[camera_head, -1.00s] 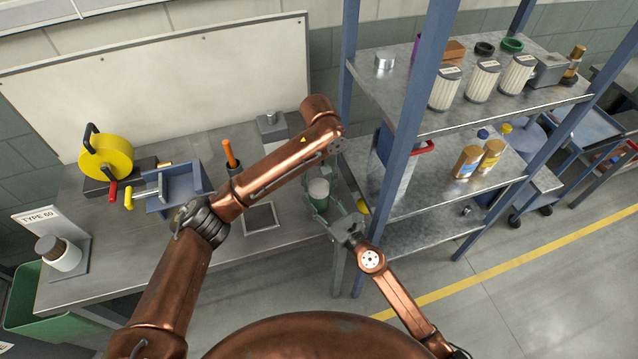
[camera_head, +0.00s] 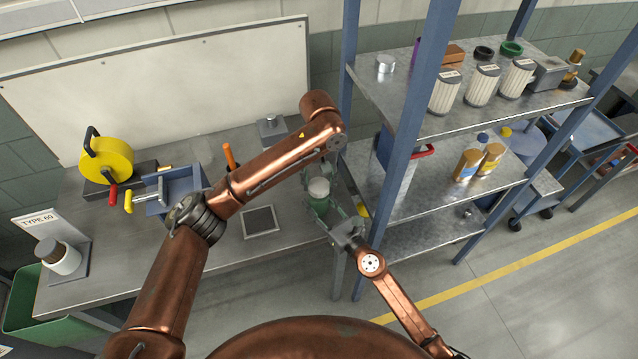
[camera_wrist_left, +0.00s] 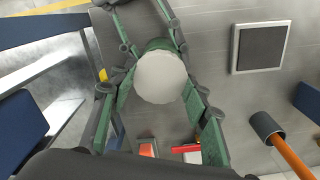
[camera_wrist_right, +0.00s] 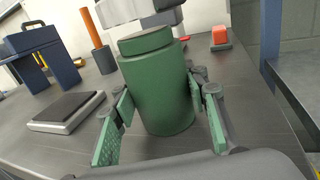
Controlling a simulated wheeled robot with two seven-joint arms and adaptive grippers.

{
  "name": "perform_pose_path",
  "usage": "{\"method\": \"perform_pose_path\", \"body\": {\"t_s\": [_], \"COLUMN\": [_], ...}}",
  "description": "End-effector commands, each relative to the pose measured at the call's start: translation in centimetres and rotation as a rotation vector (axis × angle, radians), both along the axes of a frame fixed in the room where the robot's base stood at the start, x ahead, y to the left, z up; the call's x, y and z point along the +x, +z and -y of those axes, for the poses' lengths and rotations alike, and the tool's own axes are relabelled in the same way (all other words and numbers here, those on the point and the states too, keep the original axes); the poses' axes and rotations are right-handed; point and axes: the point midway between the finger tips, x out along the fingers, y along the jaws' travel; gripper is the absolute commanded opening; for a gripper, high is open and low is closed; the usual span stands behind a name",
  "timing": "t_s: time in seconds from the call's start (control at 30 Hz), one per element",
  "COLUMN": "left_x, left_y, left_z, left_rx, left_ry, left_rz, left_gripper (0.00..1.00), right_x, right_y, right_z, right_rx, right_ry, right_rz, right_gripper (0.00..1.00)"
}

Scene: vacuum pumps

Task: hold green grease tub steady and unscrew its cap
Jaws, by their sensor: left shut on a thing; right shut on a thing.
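The green grease tub (camera_wrist_right: 158,85) stands upright on the bench near its right end; it also shows in the head view (camera_head: 319,203). My right gripper (camera_wrist_right: 162,130) is shut on the tub's body, with one finger on each side. A round whitish cap (camera_wrist_left: 160,78) is at the tub's top and shows in the head view (camera_head: 318,187). My left gripper (camera_wrist_left: 160,90) comes from above and is shut on the cap, pads at its sides. In the right wrist view the cap is just above the green top; I cannot tell whether there is a gap.
A blue-posted shelf (camera_head: 405,125) stands close on the right. A square grey plate (camera_head: 260,221) and an orange-handled tool (camera_head: 229,155) are left of the tub. The bench front is clear.

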Motion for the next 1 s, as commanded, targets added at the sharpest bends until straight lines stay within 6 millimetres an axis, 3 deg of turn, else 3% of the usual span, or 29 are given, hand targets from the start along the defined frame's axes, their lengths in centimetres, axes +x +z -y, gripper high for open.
{"method": "perform_pose_path", "body": {"t_s": [0.17,0.5,0.77,0.8,1.0], "left_x": [0.0,0.1,0.0,0.0,0.0], "left_y": [0.1,3.6,4.0,4.0,4.0], "left_z": [0.0,-0.1,0.0,0.0,0.0], "left_rx": [0.0,0.001,0.001,0.001,0.0], "left_ry": [0.0,0.001,0.001,0.001,0.0], "left_rz": [0.001,0.002,0.0,0.0,0.0], "left_gripper": [0.14,0.14,0.14,0.14,0.14], "right_x": [0.0,0.0,0.0,0.0,0.0], "right_y": [0.0,0.0,0.0,0.0,0.0], "right_z": [0.0,0.0,0.0,0.0,0.0], "right_rx": [0.0,0.0,0.0,0.0,0.0], "right_ry": [-0.001,-0.001,0.0,0.0,0.0], "right_rz": [0.0,0.0,0.0,0.0,0.0], "right_gripper": [0.0,0.0,0.0,0.42,0.55]}}
